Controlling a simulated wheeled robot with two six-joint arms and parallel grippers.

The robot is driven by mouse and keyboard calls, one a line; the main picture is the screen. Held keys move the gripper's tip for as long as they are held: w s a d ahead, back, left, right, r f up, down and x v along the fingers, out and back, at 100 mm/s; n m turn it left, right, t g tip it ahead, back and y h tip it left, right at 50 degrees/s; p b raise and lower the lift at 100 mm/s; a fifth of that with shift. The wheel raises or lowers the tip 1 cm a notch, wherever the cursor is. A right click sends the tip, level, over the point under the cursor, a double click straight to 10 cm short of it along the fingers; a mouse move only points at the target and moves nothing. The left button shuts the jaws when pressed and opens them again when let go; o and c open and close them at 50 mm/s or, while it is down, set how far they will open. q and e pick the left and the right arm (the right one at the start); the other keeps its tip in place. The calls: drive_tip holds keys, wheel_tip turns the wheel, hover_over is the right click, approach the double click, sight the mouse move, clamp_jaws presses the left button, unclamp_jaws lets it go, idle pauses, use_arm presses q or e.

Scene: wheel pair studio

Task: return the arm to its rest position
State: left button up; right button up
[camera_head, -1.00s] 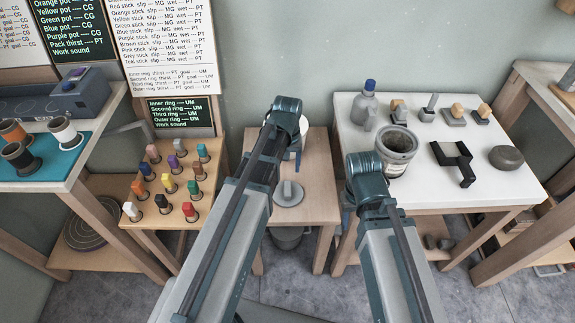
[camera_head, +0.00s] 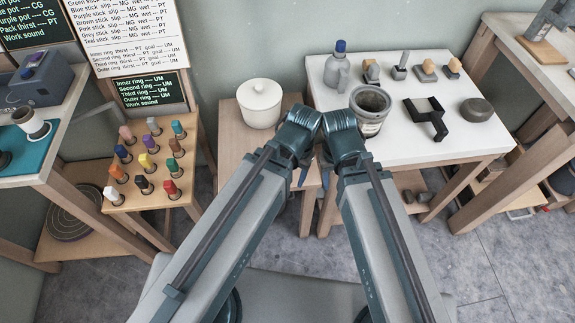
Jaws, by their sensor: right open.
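My two arms reach forward from the bottom of the head view, and their bent joints almost meet at the middle. My right gripper (camera_head: 324,178) shows only in small part, low behind the right arm's bent joint, beside the edge of the white-topped table. It is open, and I see nothing held in it.
A white lidded pot (camera_head: 260,104) stands on the small wooden table (camera_head: 232,150). A grey jar (camera_head: 371,108) stands on the white table (camera_head: 415,80), close to my right arm. A rack of coloured sticks (camera_head: 150,208) is on the left.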

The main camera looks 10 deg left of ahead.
wheel_tip(320, 180, up, 13)
drive_tip(key=p, duration=1.2)
drive_tip(key=shift+f+p, duration=0.2)
drive_tip(key=shift+p, duration=0.1)
